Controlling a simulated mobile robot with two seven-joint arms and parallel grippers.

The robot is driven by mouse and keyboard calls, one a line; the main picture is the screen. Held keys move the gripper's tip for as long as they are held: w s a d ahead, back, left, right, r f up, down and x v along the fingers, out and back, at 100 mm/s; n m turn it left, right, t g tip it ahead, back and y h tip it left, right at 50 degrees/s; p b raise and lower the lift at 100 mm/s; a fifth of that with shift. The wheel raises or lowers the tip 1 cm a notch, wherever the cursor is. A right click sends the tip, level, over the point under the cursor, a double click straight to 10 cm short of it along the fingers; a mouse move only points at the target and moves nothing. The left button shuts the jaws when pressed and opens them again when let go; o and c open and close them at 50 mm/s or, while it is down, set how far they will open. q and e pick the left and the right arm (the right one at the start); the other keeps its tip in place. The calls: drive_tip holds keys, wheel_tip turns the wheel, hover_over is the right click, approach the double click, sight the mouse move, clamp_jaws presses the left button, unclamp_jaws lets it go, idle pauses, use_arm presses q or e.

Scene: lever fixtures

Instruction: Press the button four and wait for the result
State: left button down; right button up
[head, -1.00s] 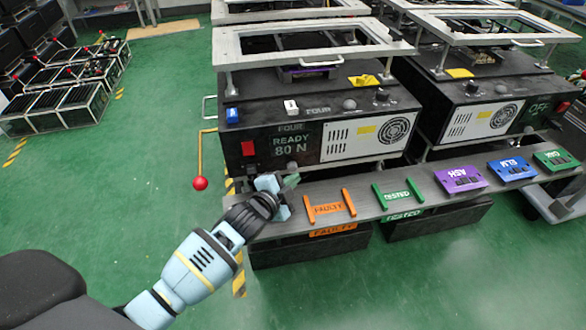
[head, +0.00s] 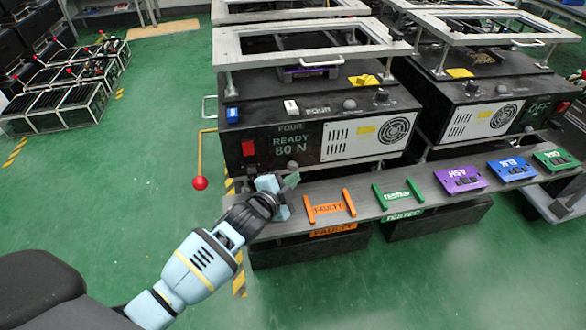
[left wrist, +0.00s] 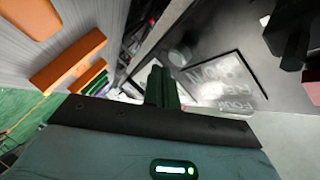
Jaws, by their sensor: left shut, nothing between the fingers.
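The machine labelled FOUR (head: 318,109) stands at the centre of the head view. Its dark front display (head: 291,144) reads FOUR, READY, 80 N, and this panel also shows, tilted, in the left wrist view (left wrist: 222,82). A small grey round button (head: 292,165) sits low on the front, below the display; a round grey shape in the left wrist view (left wrist: 180,56) looks like it. My left gripper (head: 291,181) is shut and empty, just below and in front of that button. Its dark green fingers (left wrist: 161,87) appear apart from it, though contact is hard to judge. My right gripper is out of view.
A shelf before the machine carries orange FAULTY rails (head: 330,208), green TESTED rails (head: 397,195) and purple, blue and green blocks. A red switch (head: 248,148) is left of the display. A red-balled lever (head: 200,183) hangs further left. A second machine stands right.

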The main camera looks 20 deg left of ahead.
use_arm(q)
drive_tip(key=shift+w, duration=0.1)
drive_tip(key=shift+w+a, duration=0.25)
drive_tip(key=shift+w+a, duration=0.25)
drive_tip(key=shift+w, duration=0.2)
idle(1.1)
drive_tip(key=shift+s, duration=0.1)
drive_tip(key=shift+s+d+p, duration=0.45)
drive_tip(key=shift+s+p, duration=0.1)
drive_tip(key=shift+s, duration=0.15)
drive_tip(key=shift+s+d+r+p, duration=0.1)
drive_tip(key=shift+s+d+p, duration=0.45)
drive_tip(key=shift+s, duration=0.15)
drive_tip(key=shift+s+d+p, duration=0.35)
drive_tip(key=shift+s+d, duration=0.1)
drive_tip(key=shift+s, duration=0.25)
drive_tip(key=shift+s+d+p, duration=0.3)
drive_tip(key=shift+s+d, duration=0.15)
drive_tip(key=shift+s, duration=0.2)
